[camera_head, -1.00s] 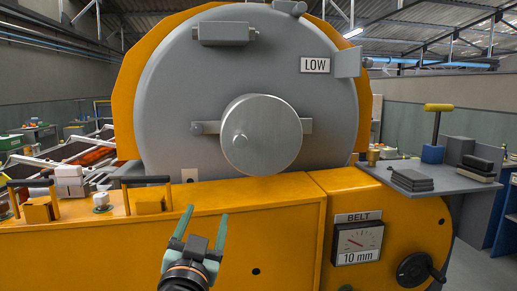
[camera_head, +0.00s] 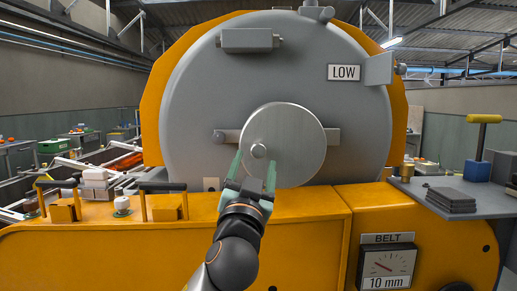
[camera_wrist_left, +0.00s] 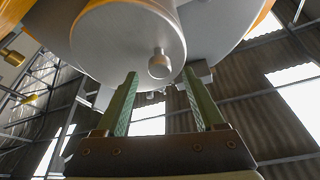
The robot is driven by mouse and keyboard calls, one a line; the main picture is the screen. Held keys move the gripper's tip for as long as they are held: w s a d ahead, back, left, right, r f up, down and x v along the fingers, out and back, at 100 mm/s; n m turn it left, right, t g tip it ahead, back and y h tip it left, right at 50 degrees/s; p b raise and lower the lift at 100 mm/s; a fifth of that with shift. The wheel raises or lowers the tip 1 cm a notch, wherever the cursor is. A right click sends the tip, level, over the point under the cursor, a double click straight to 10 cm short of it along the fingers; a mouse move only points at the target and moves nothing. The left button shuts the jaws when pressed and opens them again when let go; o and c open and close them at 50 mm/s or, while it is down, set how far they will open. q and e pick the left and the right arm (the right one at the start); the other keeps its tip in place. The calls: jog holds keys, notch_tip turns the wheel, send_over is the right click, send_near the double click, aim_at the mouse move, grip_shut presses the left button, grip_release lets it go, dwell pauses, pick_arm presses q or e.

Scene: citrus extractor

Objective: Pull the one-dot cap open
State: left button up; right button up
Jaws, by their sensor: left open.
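The round metal cap (camera_head: 290,135) sits closed against the big grey drum face (camera_head: 350,100), held across by a grey bar. A small round knob (camera_head: 258,151) sticks out of the cap's front; the cap (camera_wrist_left: 125,35) and knob (camera_wrist_left: 160,66) also show in the left wrist view. A small pale plate (camera_head: 211,184), its marking too small to read surely, is below left of the cap. My left gripper (camera_head: 255,160) is open and empty in front of the cap. Its fingertips (camera_wrist_left: 160,75) point at the knob, one to each side; contact cannot be told. My right gripper is out of view.
The yellow housing (camera_head: 290,215) runs below the drum. Two black-handled yellow blocks (camera_head: 165,207) stand on its left top. A grey shelf (camera_head: 490,203) at right holds dark plates and a yellow-topped handle (camera_head: 482,140).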

aim_at(257, 154)
pick_arm(q)
jog(key=shift+p+x, duration=0.35)
jog(key=shift+x, duration=2.35)
jog(key=shift+c, duration=0.2)
grip_shut()
